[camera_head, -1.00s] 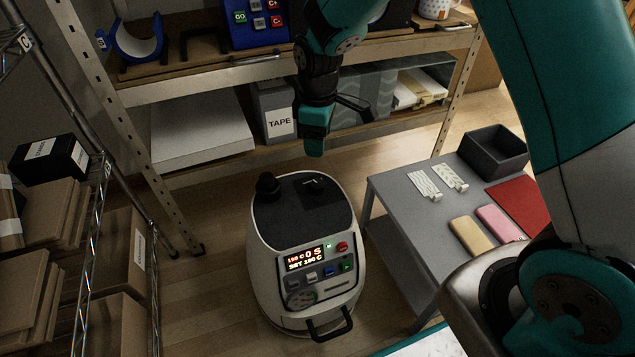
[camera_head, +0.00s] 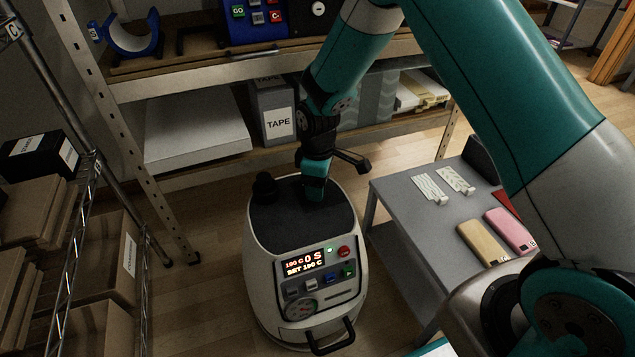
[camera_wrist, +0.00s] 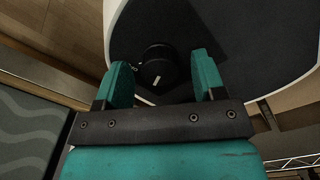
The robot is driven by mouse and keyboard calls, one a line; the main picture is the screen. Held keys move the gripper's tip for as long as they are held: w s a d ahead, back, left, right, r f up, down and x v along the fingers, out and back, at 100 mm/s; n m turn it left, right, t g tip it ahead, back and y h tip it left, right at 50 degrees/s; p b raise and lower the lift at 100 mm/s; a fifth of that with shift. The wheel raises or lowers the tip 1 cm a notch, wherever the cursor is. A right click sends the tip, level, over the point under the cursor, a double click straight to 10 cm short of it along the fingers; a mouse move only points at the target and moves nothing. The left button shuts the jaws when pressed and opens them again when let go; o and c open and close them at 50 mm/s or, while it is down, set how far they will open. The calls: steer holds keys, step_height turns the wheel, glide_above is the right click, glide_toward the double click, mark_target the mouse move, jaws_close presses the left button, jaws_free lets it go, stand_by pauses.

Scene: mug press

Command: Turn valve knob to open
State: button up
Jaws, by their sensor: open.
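The mug press (camera_head: 282,283) is a white rounded machine with a dark top, standing on the floor. In the wrist view, a round black knob (camera_wrist: 157,62) with a short white mark sits on its dark top, near the edge. My gripper (camera_head: 314,190) points down over the back right of that top and hides the spot beneath it in the head view. In the wrist view my gripper (camera_wrist: 161,64) is open, with a teal finger on either side of the knob. I cannot tell how far down the fingers reach. A taller black knob (camera_head: 265,187) stands at the back left.
The press front has a lit display (camera_head: 304,262), coloured buttons, a gauge and a black handle (camera_head: 331,337). A grey side table (camera_head: 400,215) stands close on the right. A shelf (camera_head: 190,80) is behind, and a wire rack with boxes is at the left.

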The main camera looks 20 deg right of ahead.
steer(key=c, duration=0.9)
steer(key=shift+r+m+p, duration=0.15)
steer(key=shift+m+p, duration=0.15)
steer(key=shift+p, duration=0.25)
steer(key=shift+r+m+p, duration=0.1)
steer(key=shift+m+p, duration=0.6)
steer(key=shift+p, duration=0.05)
steer(key=shift+m+p, duration=1.2)
steer(key=m+p, duration=0.3)
steer(key=m, duration=0.2)
steer(key=shift+f, duration=0.2)
steer(key=shift+m+p, duration=0.3)
steer(key=shift+m, duration=0.1)
steer(key=o, duration=0.9)
